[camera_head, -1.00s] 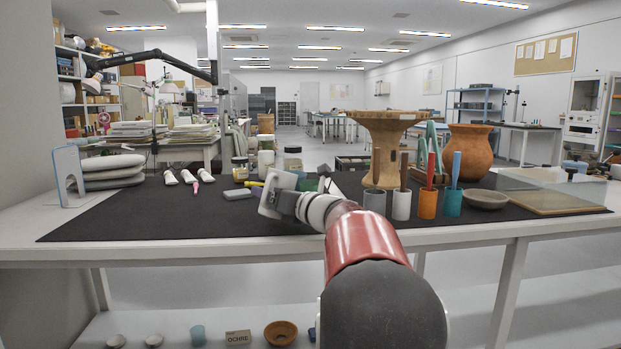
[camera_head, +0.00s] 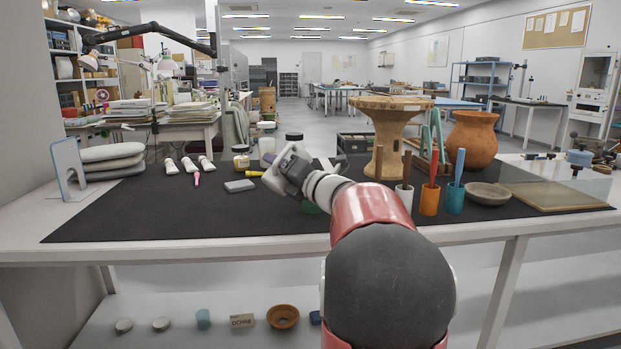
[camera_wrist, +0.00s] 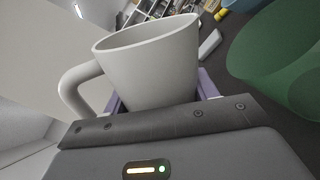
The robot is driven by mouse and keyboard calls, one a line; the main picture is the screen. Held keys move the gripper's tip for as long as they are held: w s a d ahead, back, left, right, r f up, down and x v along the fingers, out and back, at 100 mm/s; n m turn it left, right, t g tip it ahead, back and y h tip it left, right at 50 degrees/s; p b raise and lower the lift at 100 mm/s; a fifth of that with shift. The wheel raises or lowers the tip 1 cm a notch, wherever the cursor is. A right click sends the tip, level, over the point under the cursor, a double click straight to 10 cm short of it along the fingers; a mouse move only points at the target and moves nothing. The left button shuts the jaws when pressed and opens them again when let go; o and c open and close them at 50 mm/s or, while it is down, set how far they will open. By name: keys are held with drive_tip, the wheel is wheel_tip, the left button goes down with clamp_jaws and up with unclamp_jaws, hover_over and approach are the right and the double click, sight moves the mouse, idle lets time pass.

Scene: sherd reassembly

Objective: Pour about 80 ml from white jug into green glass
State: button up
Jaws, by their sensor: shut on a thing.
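My gripper (camera_wrist: 160,98) is shut on the white jug (camera_wrist: 150,62), with its purple fingers on either side of the body. The jug's handle sticks out to the left in the wrist view, and its mouth faces the upper part of that picture. What is inside is hidden. The green glass (camera_wrist: 282,62) is close by on the right in the wrist view, apart from the jug. In the head view my gripper (camera_head: 287,172) is above the dark mat, hiding most or all of the jug. A small bit of the green glass (camera_head: 311,208) shows below my wrist.
On the right are an orange cup (camera_head: 429,203), a teal cup (camera_head: 454,201), a wooden stand (camera_head: 385,130) and a clay pot (camera_head: 471,142). Jars (camera_head: 267,148) stand behind my gripper. The black mat (camera_head: 150,212) is clear at front left.

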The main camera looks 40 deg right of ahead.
drive_tip(key=shift+f+m, duration=0.45)
drive_tip(key=shift+m, duration=0.05)
drive_tip(key=shift+r+m+h+p, duration=0.3)
drive_tip(key=shift+r+m+p, duration=0.35)
drive_tip(key=shift+m, duration=0.45)
idle(0.3)
drive_tip(key=shift+s, duration=0.35)
idle(0.3)
drive_tip(key=shift+r+m+p, duration=0.4)
drive_tip(key=shift+m+p, duration=0.15)
drive_tip(key=shift+m, duration=0.35)
idle(0.6)
drive_tip(key=shift+d+r+m+p, duration=0.35)
drive_tip(key=shift+m+p, duration=0.25)
drive_tip(key=shift+p, duration=0.65)
